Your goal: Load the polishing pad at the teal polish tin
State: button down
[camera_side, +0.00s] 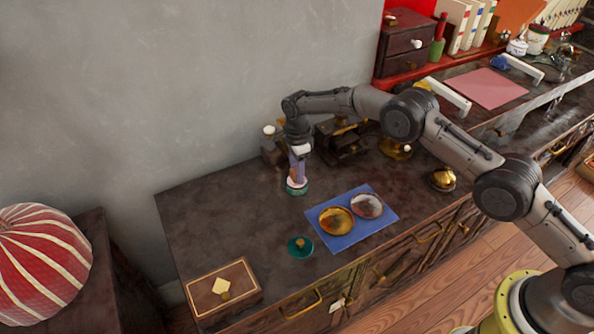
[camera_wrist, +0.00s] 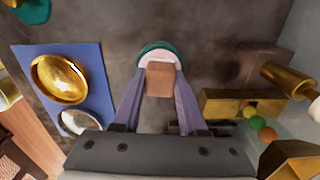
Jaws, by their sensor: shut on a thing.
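My gripper (camera_side: 298,170) points down over the teal polish tin (camera_side: 297,191) on the dark cabinet top. In the wrist view its two fingers (camera_wrist: 159,82) are shut on the brown block of the polishing pad (camera_wrist: 160,79). The pad is over the tin, whose teal rim (camera_wrist: 152,46) shows behind it. A pale pinkish patch shows between block and rim; I cannot tell whether it is pad or polish. Contact between the pad and the tin's contents is hidden. A teal lid with a gold knob (camera_side: 300,246) lies apart, nearer the front edge.
A blue cloth (camera_side: 345,242) holds a gold dish (camera_side: 336,220) and a silvery dish (camera_side: 367,206). A brown box (camera_side: 222,288) sits at the front left corner. Brass and dark items (camera_side: 342,140) stand close behind my gripper. The top left of the tin is clear.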

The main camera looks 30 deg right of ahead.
dwell(0.3)
jog(key=shift+r, duration=3.5)
